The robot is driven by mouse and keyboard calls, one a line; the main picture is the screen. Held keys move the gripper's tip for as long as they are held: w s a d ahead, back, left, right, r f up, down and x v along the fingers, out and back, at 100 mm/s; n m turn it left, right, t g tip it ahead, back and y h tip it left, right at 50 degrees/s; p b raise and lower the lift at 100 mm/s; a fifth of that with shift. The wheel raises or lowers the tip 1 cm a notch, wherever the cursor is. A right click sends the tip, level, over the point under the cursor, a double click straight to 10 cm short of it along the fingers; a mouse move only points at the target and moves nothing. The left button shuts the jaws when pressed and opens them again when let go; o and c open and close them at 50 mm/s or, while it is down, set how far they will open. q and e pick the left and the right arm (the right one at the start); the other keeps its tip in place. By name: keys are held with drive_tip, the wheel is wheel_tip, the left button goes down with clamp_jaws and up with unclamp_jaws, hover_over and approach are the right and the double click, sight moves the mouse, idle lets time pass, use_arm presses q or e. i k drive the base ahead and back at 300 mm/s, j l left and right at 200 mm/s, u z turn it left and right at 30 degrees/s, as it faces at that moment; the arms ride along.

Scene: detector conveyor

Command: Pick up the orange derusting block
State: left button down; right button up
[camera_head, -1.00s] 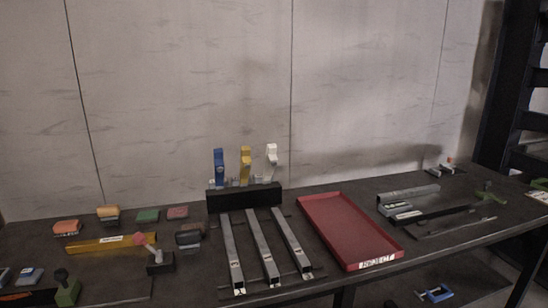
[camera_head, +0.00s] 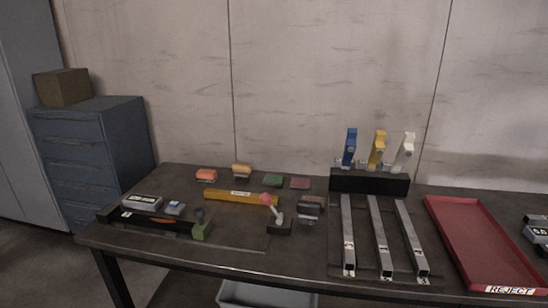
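An orange block (camera_head: 206,175) lies at the back left of the dark table (camera_head: 300,235). It is the leftmost of several small coloured blocks in a row, with a yellow-orange block (camera_head: 241,170), a green block (camera_head: 273,181) and a red block (camera_head: 300,183) to its right. Nothing covers the orange block. Neither of my grippers shows in the head view.
A yellow bar (camera_head: 240,198) lies in front of the blocks, with a pink-topped tool (camera_head: 267,198) at its right end. A black rack (camera_head: 369,182) and a red reject tray (camera_head: 480,240) stand to the right. A blue cabinet (camera_head: 95,150) stands beyond the left end. Bare tabletop surrounds the orange block.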

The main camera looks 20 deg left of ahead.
sight(203, 176)
drive_tip(key=u, duration=1.25)
